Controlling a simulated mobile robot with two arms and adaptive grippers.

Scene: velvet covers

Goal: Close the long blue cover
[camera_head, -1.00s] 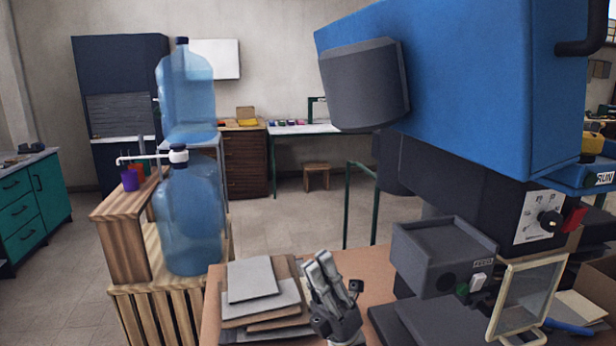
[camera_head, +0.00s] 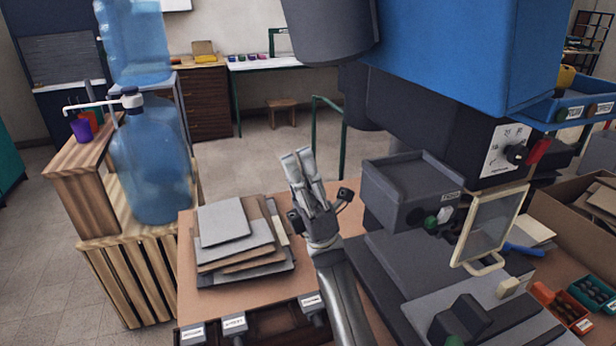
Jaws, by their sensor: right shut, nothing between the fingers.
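A large blue cover (camera_head: 465,50) fills the upper right, on top of a dark grey machine head (camera_head: 435,105). Its upper part is cut off by the picture's top edge, and I cannot tell how far it stands open. A dark grey cylinder (camera_head: 332,28) sits against its left side. My right gripper (camera_head: 298,158) points up in the middle of the view, shut and empty. In the picture it is below and left of the cover, apart from it. My left gripper is not in view.
A grey box (camera_head: 412,185) and a framed clear guard (camera_head: 488,228) are right of my gripper. Stacked sheets (camera_head: 235,240) lie on the bench at left. A water bottle (camera_head: 152,165) stands on a wooden crate. A cardboard box (camera_head: 570,225) is far right.

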